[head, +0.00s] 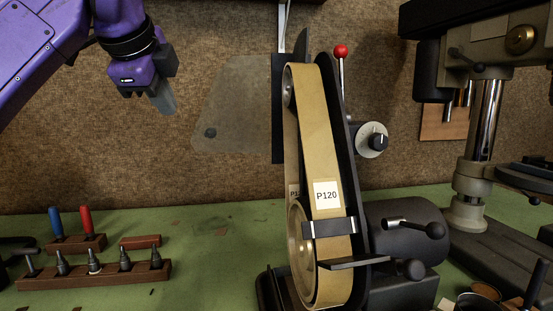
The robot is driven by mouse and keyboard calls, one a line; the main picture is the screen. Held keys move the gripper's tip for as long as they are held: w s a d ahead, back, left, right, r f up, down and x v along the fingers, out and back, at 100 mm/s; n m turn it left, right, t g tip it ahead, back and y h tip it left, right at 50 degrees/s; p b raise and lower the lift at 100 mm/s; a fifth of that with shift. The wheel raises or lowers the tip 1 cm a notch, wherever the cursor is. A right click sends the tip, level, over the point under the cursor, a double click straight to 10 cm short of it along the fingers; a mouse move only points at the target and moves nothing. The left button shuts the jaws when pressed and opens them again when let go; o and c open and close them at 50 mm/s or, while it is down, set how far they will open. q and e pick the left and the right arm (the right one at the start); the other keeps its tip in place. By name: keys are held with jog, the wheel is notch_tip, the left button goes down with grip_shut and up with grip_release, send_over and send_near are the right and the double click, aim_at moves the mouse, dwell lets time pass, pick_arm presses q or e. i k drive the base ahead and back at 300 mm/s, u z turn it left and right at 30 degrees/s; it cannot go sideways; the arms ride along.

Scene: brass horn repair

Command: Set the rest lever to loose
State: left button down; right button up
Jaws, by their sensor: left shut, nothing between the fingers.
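A belt sander with a tan P120 belt (318,150) stands upright on the green bench. Its flat black work rest (354,262) sticks out in front of the belt's lower part. A short lever (411,227) with a metal hub and a dark knob points right across the motor housing. A second dark ball knob (413,269) sits lower, by the right end of the rest. I cannot tell from the picture which of these is the rest lever, or its setting. My left gripper (162,98) is shut and empty, high at the left, well apart from the sander. My right gripper is out of view.
A red-knobbed lever (341,52) and a dial (373,140) are on the sander's upper right. A drill press (480,120) stands at the right. Wooden tool racks (95,272) stand at the lower left. The bench (220,250) between racks and sander is mostly clear.

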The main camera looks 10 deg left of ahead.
aim_at(434, 230)
jog(key=k, duration=1.5)
